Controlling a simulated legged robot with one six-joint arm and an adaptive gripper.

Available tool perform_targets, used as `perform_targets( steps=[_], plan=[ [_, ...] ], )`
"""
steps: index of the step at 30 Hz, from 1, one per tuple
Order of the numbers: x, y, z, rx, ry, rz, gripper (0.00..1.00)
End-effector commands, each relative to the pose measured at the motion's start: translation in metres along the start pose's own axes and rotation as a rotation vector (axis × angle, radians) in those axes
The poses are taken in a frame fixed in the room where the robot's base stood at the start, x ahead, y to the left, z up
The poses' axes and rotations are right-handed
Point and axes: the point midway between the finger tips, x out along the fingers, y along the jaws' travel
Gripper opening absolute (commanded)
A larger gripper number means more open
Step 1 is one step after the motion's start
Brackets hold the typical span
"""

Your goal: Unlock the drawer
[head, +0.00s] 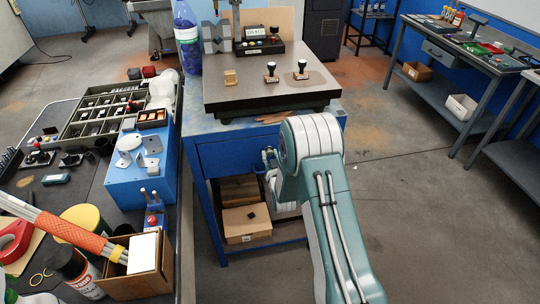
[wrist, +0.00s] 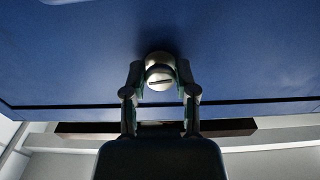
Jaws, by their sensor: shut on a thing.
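The blue drawer (head: 222,164) is in the front of the blue bench, under the dark slab, and looks shut. In the wrist view the drawer front (wrist: 70,60) fills the upper part. A round metallic lock knob (wrist: 159,84) with a dark slot across its face, lying nearly level, sits on that front. My gripper (wrist: 160,76) is shut on the knob, one finger on each side. In the head view my gripper (head: 268,156) is at the right part of the drawer front, and my arm hides some of it and the knob.
Cardboard boxes (head: 247,224) stand on the shelf under the drawer. Stamps (head: 271,73) stand on the dark slab (head: 230,95) above. A cluttered side table with a blue box (head: 125,180) stands close on the left. The floor right of my arm is clear.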

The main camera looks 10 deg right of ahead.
Motion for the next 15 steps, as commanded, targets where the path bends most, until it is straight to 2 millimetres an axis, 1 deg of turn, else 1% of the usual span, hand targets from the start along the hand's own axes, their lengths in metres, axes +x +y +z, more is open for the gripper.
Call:
perform_targets(
  steps=[9,15],
  plan=[
    [0.0007,-0.0009,-0.0005,0.123,0.001,-0.002,0.0],
    [0.0008,-0.001,-0.0006,0.131,0.002,-0.002,0.0]
  ],
)
